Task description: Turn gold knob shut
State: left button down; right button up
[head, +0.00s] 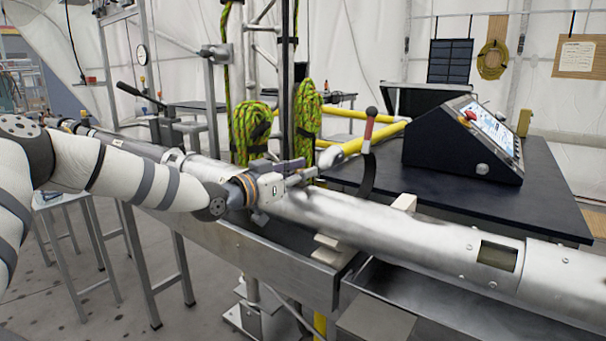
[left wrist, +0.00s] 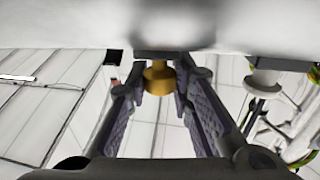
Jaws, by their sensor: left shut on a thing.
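The gold knob (left wrist: 159,80) shows in the left wrist view, on a dark mount under a pale metal surface that fills the top of the picture. My left gripper (left wrist: 160,92) has one finger on each side of the knob, and the fingertips close on it. In the head view my left gripper (head: 297,175) is at the upper side of the long silver tube (head: 400,237). I cannot make out the knob there, as the gripper hides that spot. My right gripper is not in view.
A curved black lever with a red and white grip (head: 370,128) stands behind the tube, right of my gripper. A black control console (head: 455,155) sits on a dark table (head: 545,190). Green and yellow rope coils (head: 250,130) hang close behind the gripper. An open metal tray lies below the tube.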

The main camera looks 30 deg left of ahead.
pick_arm(q)
jog(key=m+h, duration=0.1)
jog(key=m+g+h, duration=0.1)
jog(key=m+h, duration=0.1)
jog(key=h, duration=0.1)
jog(key=shift+w+f+g+b, duration=0.1)
jog(key=shift+f+g+b, duration=0.2)
jog(key=shift+g, duration=0.1)
jog(key=shift+f+m+g+h+b, duration=0.15)
jog(key=shift+m+g+h+b, duration=0.2)
jog(key=shift+m+g+h, duration=0.55)
jog(key=m+g+h+b, duration=0.2)
jog(key=h, duration=0.1)
jog(key=shift+r+m+g+h+b, duration=0.25)
jog(key=shift+m+g+h+b, duration=0.35)
jog(key=shift+h+b, duration=0.15)
jog(key=shift+r, duration=0.1)
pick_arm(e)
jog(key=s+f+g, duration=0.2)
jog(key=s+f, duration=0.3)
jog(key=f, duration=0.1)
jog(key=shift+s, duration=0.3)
pick_arm(q)
jog(key=shift+r, duration=0.1)
jog(key=c, duration=1.4)
grip_release()
notch_tip(320, 180, up, 10)
jog(key=shift+d, duration=0.1)
